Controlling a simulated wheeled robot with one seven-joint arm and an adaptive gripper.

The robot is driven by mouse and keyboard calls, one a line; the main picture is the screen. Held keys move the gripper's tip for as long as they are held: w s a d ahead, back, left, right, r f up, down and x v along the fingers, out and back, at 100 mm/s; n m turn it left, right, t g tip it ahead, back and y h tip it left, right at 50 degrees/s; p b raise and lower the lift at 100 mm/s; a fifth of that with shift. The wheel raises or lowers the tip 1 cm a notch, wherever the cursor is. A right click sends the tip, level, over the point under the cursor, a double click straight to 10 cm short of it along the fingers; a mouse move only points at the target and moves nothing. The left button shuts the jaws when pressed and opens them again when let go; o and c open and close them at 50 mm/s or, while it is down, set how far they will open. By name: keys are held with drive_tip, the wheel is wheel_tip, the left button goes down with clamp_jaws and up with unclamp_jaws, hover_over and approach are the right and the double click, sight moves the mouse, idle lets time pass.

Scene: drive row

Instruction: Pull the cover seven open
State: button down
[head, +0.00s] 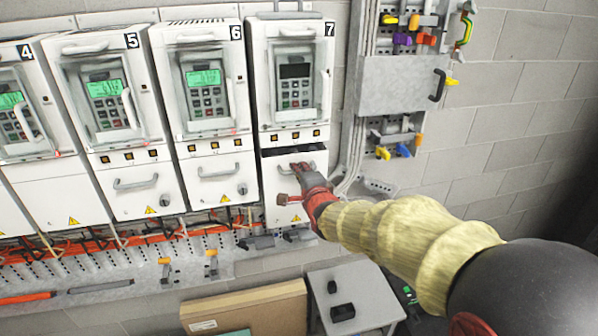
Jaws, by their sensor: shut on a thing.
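Drive unit seven (293,85) is the rightmost white cabinet, marked 7, with a dark display. Its lower cover (270,172) is a white panel with a yellow warning triangle. A dark gap shows along the cover's top edge, below the row of small buttons. My gripper (303,172) is at the cover's handle, shut on it. The gripper and my arm hide part of the handle and the cover's right side.
Drives 4, 5 and 6 (207,90) stand to the left, their lower covers flush. A grey panel with hooks (405,85) is on the right. Below are orange cables (100,243), a cardboard box (250,310) and a small grey table (372,287).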

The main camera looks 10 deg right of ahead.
wheel_tip(320, 180, down, 14)
drive_tip(key=b, duration=1.2)
drive_tip(key=shift+f, duration=0.15)
drive_tip(key=c, duration=2.2)
unclamp_jaws()
drive_tip(key=shift+s, duration=0.15)
approach(296, 203)
drive_tip(key=s, duration=0.3)
drive_tip(key=s+r, duration=0.1)
drive_tip(key=s, duration=0.1)
drive_tip(key=shift+s, duration=0.3)
